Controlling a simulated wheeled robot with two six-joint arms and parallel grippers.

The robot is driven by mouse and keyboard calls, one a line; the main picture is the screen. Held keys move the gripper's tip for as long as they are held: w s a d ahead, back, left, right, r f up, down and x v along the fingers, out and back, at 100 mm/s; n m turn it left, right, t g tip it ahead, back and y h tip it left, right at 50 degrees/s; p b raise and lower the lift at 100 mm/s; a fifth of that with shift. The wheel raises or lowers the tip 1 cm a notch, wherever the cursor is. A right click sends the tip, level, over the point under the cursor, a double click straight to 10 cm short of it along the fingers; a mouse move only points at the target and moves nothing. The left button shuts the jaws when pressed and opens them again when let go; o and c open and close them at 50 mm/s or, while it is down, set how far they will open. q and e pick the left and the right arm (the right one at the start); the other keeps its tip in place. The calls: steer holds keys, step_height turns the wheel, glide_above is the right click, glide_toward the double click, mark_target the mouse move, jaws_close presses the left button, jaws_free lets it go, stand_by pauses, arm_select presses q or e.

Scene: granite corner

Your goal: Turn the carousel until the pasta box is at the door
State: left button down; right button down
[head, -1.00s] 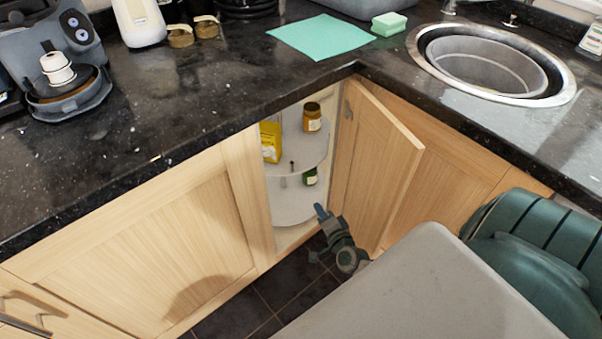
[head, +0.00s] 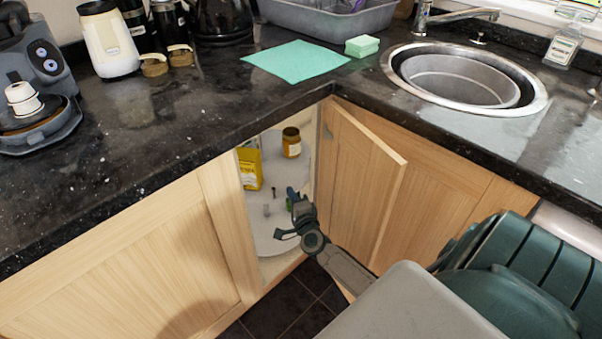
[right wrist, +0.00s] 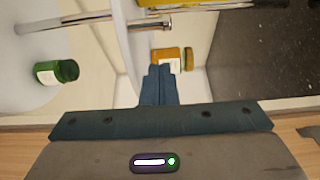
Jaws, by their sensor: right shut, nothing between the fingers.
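The carousel (head: 262,228) stands inside the open corner cabinet, with an upper and a lower shelf. A yellow box (head: 250,169), perhaps the pasta box, stands at the left of the opening on the upper shelf, partly behind the cabinet frame. A green jar (right wrist: 56,73) is at the left of that view. My right gripper (head: 292,193) is shut and empty at the opening, in front of the shelves. My left gripper is out of view.
The wooden cabinet door (head: 362,185) stands open right of the opening. The dark worktop (head: 190,130) overhangs the cabinets. A metal rod (right wrist: 100,24) crosses the right wrist view. The dark tiled floor (head: 285,305) shows below.

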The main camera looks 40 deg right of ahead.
mark_target(273, 193)
steer(key=shift+w+a, duration=0.35)
steer(key=shift+a, duration=0.25)
steer(key=shift+w+a, duration=0.3)
steer(key=shift+a, duration=0.25)
steer(key=shift+a, duration=0.15)
steer(key=shift+w+a+p, duration=0.15)
steer(key=shift+w+a, duration=0.1)
steer(key=shift+a, duration=0.4)
steer(key=shift+w+a+p, duration=0.15)
steer(key=shift+w+a, duration=0.05)
steer(key=shift+a, duration=0.4)
steer(key=shift+s+d, duration=0.1)
steer(key=shift+d, duration=0.05)
